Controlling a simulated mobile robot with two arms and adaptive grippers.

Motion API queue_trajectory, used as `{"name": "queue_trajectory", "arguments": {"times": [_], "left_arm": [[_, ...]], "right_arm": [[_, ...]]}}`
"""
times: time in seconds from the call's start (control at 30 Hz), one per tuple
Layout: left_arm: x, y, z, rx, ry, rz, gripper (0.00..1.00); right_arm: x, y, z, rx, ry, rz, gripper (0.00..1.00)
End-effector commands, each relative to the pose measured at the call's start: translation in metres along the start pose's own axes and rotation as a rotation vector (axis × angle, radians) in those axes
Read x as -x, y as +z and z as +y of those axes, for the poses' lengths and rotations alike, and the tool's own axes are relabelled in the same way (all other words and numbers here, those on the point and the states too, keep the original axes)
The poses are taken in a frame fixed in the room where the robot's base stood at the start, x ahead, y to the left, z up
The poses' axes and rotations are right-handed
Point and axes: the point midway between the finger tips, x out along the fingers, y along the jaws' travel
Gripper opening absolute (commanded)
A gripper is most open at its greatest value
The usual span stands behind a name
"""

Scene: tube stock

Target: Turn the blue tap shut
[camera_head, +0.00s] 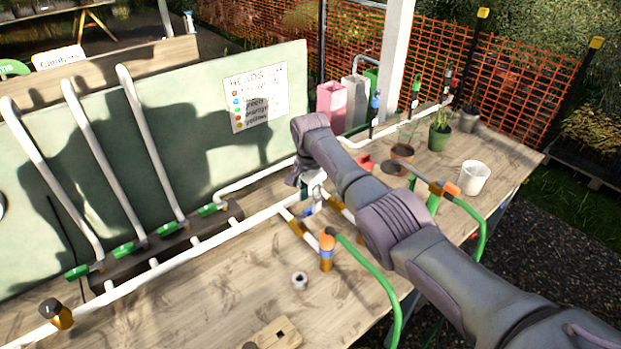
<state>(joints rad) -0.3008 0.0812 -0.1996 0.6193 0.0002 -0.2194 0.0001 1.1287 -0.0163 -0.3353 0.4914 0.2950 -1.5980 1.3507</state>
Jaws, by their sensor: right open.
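A small blue part (309,211), which looks like the blue tap, shows on a short branch of the white pipe (240,228), just below my right gripper. My right arm comes in from the lower right and covers part of the pipework there. My right gripper (303,180) points down close above the blue part and is open. The arm's wrist hides most of the fingers, so I cannot tell whether they touch the tap. How far the tap is turned cannot be made out. My left gripper is not in view.
Several green-handled taps (125,249) line the white pipes at left. An orange-topped hose fitting (326,250) with a green hose (383,285) stands just right of the blue part. A grey ring (299,281) lies in front. Pots and a white bucket (474,177) stand at right.

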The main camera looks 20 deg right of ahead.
Motion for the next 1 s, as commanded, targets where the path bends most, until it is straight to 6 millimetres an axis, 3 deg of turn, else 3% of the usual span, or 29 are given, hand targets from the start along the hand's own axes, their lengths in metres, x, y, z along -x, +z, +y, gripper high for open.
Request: {"name": "queue_trajectory", "arguments": {"times": [0.2,0.4,0.6,1.0], "left_arm": [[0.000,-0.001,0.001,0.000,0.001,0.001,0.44],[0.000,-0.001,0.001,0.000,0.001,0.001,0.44],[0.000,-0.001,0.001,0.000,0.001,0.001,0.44],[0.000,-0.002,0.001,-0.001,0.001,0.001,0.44]], "right_arm": [[0.052,-0.002,-0.001,-0.002,-0.005,0.002,0.44],[0.081,-0.002,-0.001,-0.002,-0.003,0.002,0.44],[0.090,-0.002,0.000,-0.002,-0.001,0.002,0.44],[0.090,-0.002,0.000,-0.002,-0.001,0.001,0.44]]}}
